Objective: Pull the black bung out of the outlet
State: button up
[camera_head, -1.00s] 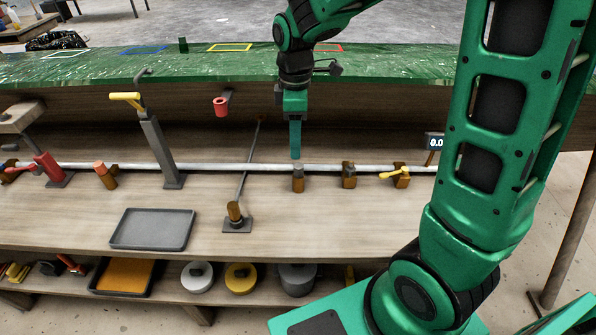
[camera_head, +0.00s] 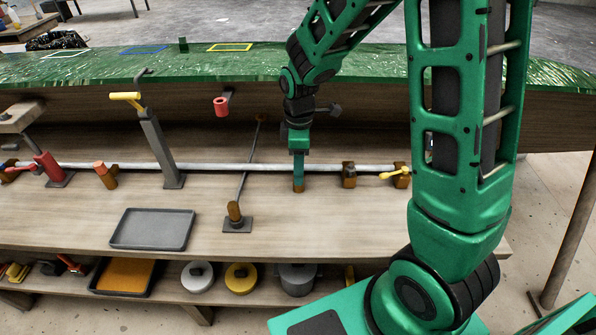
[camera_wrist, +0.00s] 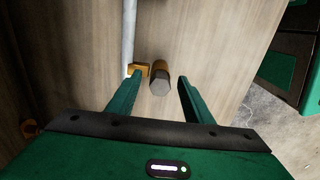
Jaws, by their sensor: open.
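A short brown stub, the likely outlet (camera_head: 298,189), stands at the front of the pale pipe. In the wrist view its brown upper part (camera_wrist: 160,68) ends in a dark grey, many-sided plug that looks like the bung (camera_wrist: 160,87). My gripper (camera_wrist: 160,77) is open, with one green finger on each side of the plug and a visible gap to both. In the head view my gripper (camera_head: 298,180) points straight down over the stub, and its fingers hide the plug there.
The pale pipe (camera_head: 230,167) runs along the bench behind the stub. A similar brown fitting (camera_head: 349,177) and a yellow-handled valve (camera_head: 395,174) stand to the right. A slanted grey rod (camera_head: 243,180) and a grey tray (camera_head: 152,229) are to the left.

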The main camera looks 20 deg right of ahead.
jog(key=shift+c, duration=0.3)
jog(key=c, duration=1)
jog(key=shift+c, duration=0.3)
jog(key=shift+w+r, duration=0.1)
jog(key=shift+r, duration=0.45)
jog(key=r, duration=0.3)
jog(key=shift+a+r, duration=0.2)
jog(key=shift+r, duration=0.05)
jog(key=s+a+r, duration=0.3)
jog(key=a+r, duration=0.6)
jog(key=a, duration=0.2)
jog(key=shift+r, duration=0.25)
